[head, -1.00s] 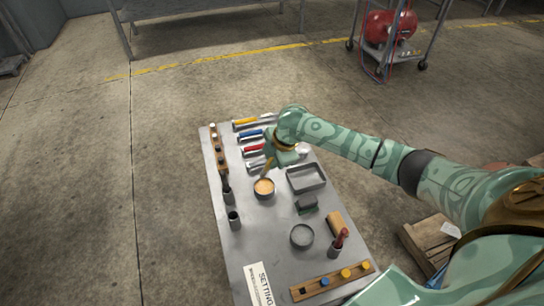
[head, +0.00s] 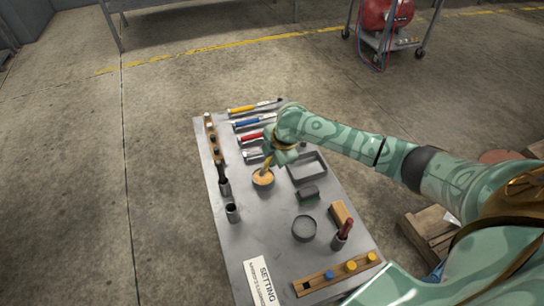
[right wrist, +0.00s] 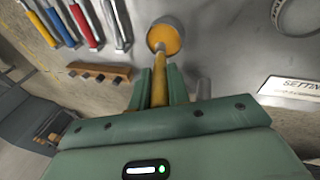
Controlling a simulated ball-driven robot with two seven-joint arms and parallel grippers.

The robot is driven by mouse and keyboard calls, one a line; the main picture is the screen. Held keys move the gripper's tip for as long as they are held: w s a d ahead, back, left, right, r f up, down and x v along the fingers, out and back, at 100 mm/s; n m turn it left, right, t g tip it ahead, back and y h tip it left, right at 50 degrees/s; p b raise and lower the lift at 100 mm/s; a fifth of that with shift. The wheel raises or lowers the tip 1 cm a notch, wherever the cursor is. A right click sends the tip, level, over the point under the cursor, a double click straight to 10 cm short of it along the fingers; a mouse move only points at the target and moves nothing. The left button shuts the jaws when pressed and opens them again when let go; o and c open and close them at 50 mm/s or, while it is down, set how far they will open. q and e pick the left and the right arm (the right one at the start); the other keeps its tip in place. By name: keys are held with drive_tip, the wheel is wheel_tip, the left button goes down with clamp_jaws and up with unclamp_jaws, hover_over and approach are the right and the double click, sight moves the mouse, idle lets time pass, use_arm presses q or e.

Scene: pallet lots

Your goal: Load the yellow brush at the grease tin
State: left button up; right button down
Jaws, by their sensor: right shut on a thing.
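The yellow brush (head: 266,164) is in my right gripper (head: 275,157), which is shut on its handle. In the right wrist view the brush handle (right wrist: 158,92) runs between the two fingers (right wrist: 160,85) towards the tin. The grease tin (head: 263,180) is a small round grey tin with orange-yellow contents, and it also shows in the right wrist view (right wrist: 172,40). The brush's far end meets the tin's opening; its bristles are hidden, so I cannot tell how deep they sit. My left gripper is not in view.
Tools with yellow (head: 241,109), blue (head: 247,122) and red (head: 251,137) handles lie at the table's far end. A grey tray (head: 308,168), a dark block (head: 307,194) and a round dish (head: 304,229) stand nearby.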

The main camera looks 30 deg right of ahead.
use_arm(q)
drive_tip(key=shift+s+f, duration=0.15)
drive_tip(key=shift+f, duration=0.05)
use_arm(e)
drive_tip(key=shift+f, duration=0.65)
idle(0.4)
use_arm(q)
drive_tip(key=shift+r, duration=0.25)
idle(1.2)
